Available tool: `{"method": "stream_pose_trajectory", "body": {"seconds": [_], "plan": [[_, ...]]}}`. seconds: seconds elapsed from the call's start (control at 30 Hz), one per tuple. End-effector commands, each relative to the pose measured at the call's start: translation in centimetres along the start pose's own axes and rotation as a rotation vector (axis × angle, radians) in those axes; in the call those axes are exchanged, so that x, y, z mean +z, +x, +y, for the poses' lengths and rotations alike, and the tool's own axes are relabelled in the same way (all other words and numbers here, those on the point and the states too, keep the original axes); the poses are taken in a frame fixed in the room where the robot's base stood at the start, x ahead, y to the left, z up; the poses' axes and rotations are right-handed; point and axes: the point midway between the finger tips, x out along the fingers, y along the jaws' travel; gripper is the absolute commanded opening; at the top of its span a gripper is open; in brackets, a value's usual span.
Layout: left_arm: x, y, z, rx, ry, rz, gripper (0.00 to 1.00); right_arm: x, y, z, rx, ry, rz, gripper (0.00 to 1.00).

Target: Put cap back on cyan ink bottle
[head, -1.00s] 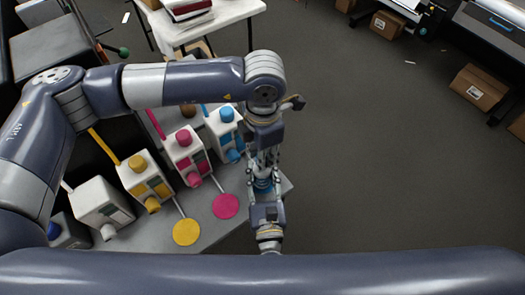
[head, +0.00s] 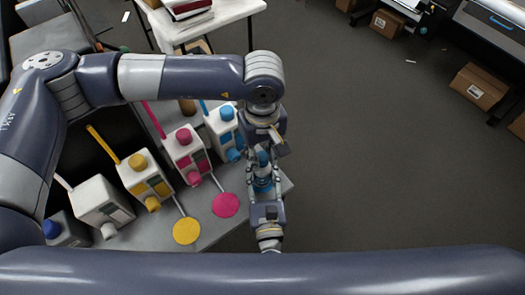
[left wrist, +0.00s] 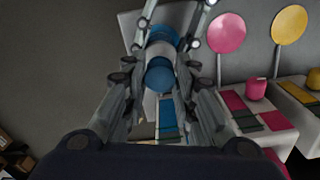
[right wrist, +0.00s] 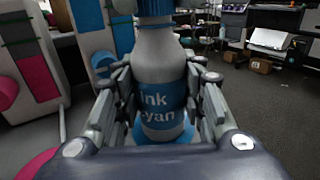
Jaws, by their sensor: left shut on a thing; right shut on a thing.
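The cyan ink bottle (right wrist: 158,85), white with a blue label, stands upright in the right wrist view. My right gripper (head: 265,190) is shut around its body, with fingers on both sides. The blue cap (left wrist: 160,75) is at the bottle's top, between the fingers of my left gripper (head: 263,160), which is shut on it. In the right wrist view the cap (right wrist: 155,8) shows at the top edge, directly over the neck. I cannot tell whether it is fully seated. The fingers hide part of the bottle in the head view.
White ink containers with cyan (head: 223,125), magenta (head: 185,153), yellow (head: 145,178) and grey (head: 100,203) markings line the grey bench (head: 212,228) to the left. The floor to the right is open.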

Motion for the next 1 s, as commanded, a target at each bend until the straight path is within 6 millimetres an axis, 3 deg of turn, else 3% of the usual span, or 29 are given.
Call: {"method": "stream_pose_trajectory", "body": {"seconds": [0.8, 1.0], "plan": [[-0.2, 0.04, -0.12, 0.005, 1.3, 0.001, 0.19, -0.09, -0.04, -0.04, 0.0, -0.001, 0.002, 0.0], [-0.26, 0.04, -0.13, 0.005, 1.527, 0.001, 0.19, -0.1, -0.04, -0.04, 0.0, -0.001, 0.002, 0.0]]}}
